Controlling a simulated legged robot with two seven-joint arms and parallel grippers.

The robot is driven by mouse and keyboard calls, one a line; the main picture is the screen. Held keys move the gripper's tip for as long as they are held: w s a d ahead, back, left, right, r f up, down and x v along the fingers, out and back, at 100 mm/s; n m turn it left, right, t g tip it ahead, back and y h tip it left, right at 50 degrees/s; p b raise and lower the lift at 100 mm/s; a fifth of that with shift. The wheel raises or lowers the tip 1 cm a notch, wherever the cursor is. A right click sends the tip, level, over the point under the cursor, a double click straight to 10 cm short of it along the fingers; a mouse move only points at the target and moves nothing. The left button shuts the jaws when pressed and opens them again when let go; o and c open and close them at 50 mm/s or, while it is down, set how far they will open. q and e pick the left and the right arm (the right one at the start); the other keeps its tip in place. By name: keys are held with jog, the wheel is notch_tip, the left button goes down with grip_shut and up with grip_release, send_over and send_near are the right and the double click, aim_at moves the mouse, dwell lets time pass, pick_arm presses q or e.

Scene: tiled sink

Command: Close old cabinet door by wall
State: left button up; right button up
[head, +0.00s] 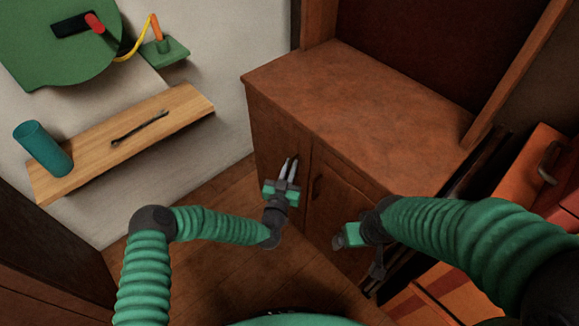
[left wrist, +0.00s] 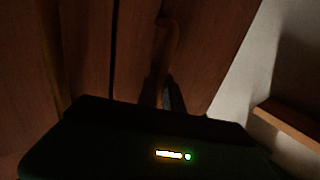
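The old brown cabinet (head: 370,95) stands against the wall in the head view. Its left door (head: 272,130), the one by the wall, looks about flush with the front; a small gap cannot be ruled out. My left gripper (head: 289,168) is at this door, its two fingers close together with a narrow gap. In the left wrist view the door's curved handle (left wrist: 170,38) runs down toward the fingers (left wrist: 162,92); the dark picture hides whether they hold it. My right gripper (head: 345,236) is in front of the right door; its fingers are not clear.
A wooden shelf (head: 95,150) with a teal cup (head: 43,148) and a dark tool is on the wall at left. Orange drawers (head: 530,185) stand at right, beside my right arm. Wooden floor lies clear before the cabinet's left door.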

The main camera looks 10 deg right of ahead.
pick_arm(q)
jog(key=shift+o, duration=0.9)
jog(key=shift+d+r, duration=0.15)
jog(key=p+v, duration=0.5)
jog(key=v, duration=1.2)
jog(key=shift+w, duration=0.15)
